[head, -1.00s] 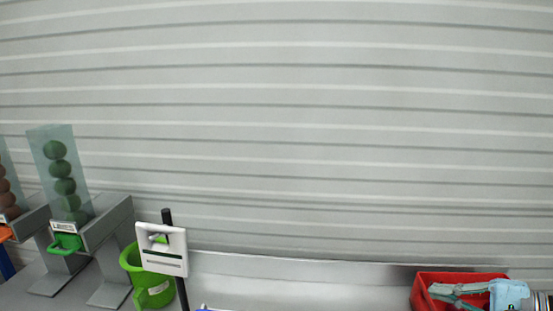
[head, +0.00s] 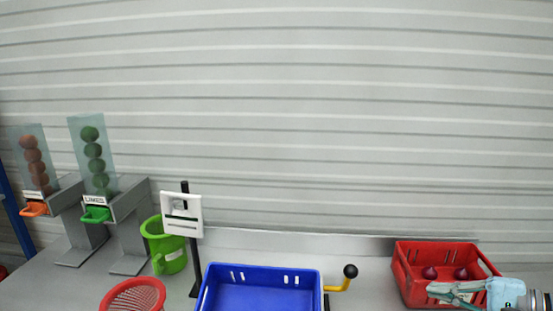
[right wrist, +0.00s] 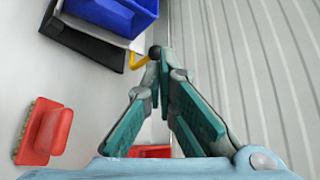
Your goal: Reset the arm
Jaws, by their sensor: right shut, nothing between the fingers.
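My right arm comes in at the lower right of the head view. Its teal and light blue gripper (head: 434,291) has its fingers together and empty, in front of the red crate (head: 402,285) and covering part of its front side. In the right wrist view the fingertips of the gripper (right wrist: 161,62) meet with nothing held between them. The red crate holds red round items (head: 461,273). My left gripper is not in view.
A blue bin (head: 262,276) stands at bottom centre, a yellow crank with a black knob (head: 350,271) beside it. A red basket (head: 133,296), green pitcher (head: 172,248) and lime dispenser (head: 95,165) stand left. A red brush (right wrist: 47,132) shows in the right wrist view.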

